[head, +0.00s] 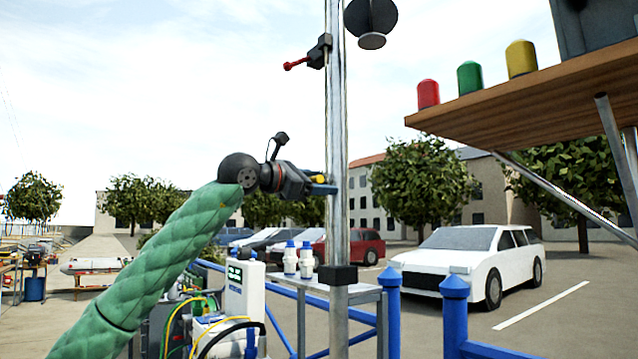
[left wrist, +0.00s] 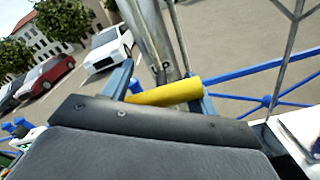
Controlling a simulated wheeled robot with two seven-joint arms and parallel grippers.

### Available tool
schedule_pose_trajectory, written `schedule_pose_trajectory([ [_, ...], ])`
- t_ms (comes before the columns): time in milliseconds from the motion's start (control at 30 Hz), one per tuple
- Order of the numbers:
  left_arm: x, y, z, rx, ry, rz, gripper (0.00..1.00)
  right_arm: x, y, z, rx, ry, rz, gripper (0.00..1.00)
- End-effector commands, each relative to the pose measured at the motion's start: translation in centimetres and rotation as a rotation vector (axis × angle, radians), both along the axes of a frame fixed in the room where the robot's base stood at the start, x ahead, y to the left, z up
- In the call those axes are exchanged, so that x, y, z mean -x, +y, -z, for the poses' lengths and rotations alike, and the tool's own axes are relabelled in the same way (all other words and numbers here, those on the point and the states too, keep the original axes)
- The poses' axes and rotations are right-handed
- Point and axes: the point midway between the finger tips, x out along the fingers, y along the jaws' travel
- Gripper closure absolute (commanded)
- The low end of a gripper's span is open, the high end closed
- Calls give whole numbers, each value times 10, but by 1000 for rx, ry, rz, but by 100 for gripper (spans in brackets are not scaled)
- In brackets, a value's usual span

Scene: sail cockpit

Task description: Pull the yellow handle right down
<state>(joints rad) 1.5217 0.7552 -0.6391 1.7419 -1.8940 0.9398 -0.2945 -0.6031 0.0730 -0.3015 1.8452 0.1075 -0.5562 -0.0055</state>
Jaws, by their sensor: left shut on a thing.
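The yellow handle (head: 318,175) sticks out to the left from the upright metal pole (head: 337,140), at about mid-height in the head view. My left gripper (head: 325,188) reaches it from the left, and its blue fingers are shut on the handle. In the left wrist view, the yellow handle (left wrist: 165,93) lies crosswise between the two fingers, close in front of the gripper body, with the pole (left wrist: 150,40) right behind it. Part of the handle is hidden by the gripper in the head view. My right gripper is not in view.
A red handle (head: 295,65) sits higher on the pole. A black clamp (head: 338,275) is lower. A wooden shelf (head: 530,98) with red, green and yellow caps juts in at upper right. Blue railing posts (head: 455,315) stand right of the pole; a small table (head: 370,296) with white bottles stands behind.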

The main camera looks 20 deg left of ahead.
Motion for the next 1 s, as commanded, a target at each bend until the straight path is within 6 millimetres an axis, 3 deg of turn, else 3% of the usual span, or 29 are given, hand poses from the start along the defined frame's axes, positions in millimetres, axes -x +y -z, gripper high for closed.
schedule_pose_trajectory([
  [300, -2, -3, 10, -3, 16, 4, 82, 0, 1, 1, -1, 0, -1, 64],
  [333, -2, -3, 10, -5, 16, 3, 36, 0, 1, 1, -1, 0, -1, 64],
  [367, -2, -3, 10, -5, 16, 3, 30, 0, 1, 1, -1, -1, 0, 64],
  [1000, -2, -1, 7, -4, 10, 0, 28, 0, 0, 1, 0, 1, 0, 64],
])
